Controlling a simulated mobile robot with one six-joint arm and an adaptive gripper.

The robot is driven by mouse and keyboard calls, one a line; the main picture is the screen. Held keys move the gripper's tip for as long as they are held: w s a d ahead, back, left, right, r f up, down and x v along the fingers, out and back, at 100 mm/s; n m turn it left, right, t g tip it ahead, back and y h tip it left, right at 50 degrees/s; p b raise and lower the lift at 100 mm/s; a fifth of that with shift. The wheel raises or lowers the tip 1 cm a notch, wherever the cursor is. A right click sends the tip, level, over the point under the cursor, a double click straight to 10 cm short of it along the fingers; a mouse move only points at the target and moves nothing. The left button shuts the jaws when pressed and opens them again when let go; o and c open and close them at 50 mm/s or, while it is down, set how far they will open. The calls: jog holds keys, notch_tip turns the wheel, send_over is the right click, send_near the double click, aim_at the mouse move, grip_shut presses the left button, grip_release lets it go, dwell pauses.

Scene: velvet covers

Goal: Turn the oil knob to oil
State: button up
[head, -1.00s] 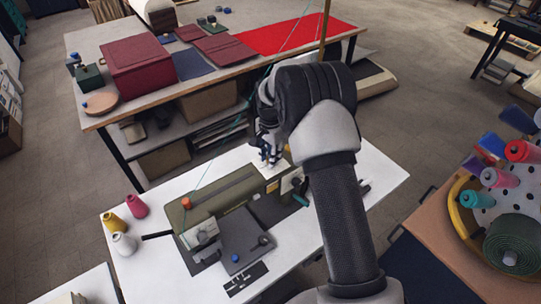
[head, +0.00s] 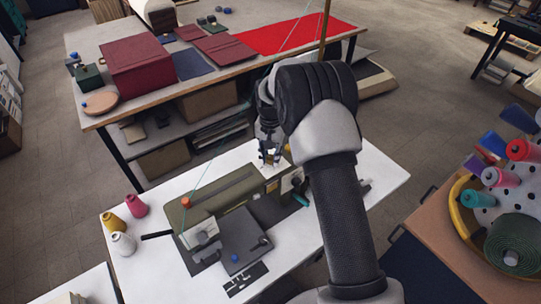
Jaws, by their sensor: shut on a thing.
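An olive-green sewing machine (head: 225,198) lies along the white table (head: 330,222). My gripper (head: 269,158) points down at the far right end of the machine, beside its body. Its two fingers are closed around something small. The held thing is hidden by the fingers and too small to identify, so I cannot tell whether it is the oil knob. An orange knob (head: 186,202) sits on the machine's left end, clear of my gripper. A teal part (head: 301,201) shows at the machine's right side.
Yellow, white and pink thread cones (head: 136,205) stand at the table's left. A grey plate (head: 241,240) with a blue knob (head: 235,258) lies in front of the machine. A workbench (head: 120,112) with a maroon box (head: 150,68) stands behind. Spools (head: 482,198) fill the right side.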

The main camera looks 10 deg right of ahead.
aim_at(271, 157)
jog(key=n, duration=1.1)
jog(key=shift+n, duration=0.4)
dwell(0.3)
jog(key=o, duration=1.1)
jog(key=shift+r, duration=6)
